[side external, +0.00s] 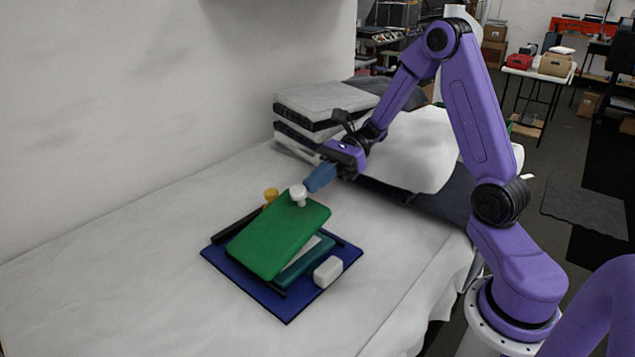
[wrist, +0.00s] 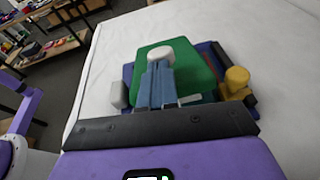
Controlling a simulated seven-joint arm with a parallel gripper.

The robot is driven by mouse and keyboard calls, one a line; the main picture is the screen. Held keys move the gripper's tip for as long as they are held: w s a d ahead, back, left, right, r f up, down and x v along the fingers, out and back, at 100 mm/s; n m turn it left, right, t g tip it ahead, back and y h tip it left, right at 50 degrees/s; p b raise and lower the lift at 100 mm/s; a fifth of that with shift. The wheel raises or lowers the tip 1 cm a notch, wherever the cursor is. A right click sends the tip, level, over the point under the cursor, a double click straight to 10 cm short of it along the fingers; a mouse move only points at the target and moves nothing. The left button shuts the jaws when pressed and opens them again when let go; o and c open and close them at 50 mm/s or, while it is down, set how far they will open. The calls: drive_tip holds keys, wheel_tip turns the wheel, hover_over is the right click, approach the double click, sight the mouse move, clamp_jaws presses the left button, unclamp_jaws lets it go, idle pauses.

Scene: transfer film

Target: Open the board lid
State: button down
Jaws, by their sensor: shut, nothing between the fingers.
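The green board lid (side external: 280,235) sits tilted, its far edge with the white knob (side external: 298,194) raised above a teal base (side external: 303,262) and its near edge low. A pale strip shows in the gap under the lid. In the wrist view the lid (wrist: 195,62) lies beyond my fingers, with the white knob (wrist: 160,52) just past their tips. My gripper (side external: 312,184) is shut and empty, its blue fingers right beside the knob at the lid's raised edge. I cannot tell whether they touch it. The fingers also show in the wrist view (wrist: 159,70).
A dark blue board (side external: 285,309) lies under the base. A white block (side external: 328,271) stands at its right side and a yellow knobbed piece (side external: 271,195) behind the lid. Stacked boxes (side external: 310,108) stand at the back. The table's left side is clear.

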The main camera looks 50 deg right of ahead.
drive_tip(key=shift+a+r, duration=0.15)
drive_tip(key=shift+r, duration=0.05)
drive_tip(key=shift+a+r+h, duration=0.35)
drive_tip(key=shift+r, duration=0.2)
drive_tip(key=shift+a+r+h, duration=0.35)
drive_tip(key=shift+r, duration=0.2)
drive_tip(key=a+r+h, duration=0.4)
drive_tip(key=a+h, duration=0.2)
drive_tip(key=a, duration=0.4)
drive_tip(key=a+r+h, duration=0.4)
drive_tip(key=a+h, duration=0.2)
drive_tip(key=a, duration=0.4)
drive_tip(key=shift+a+r+n+h, duration=0.25)
drive_tip(key=shift+a+n+h, duration=0.05)
drive_tip(key=shift+a, duration=0.1)
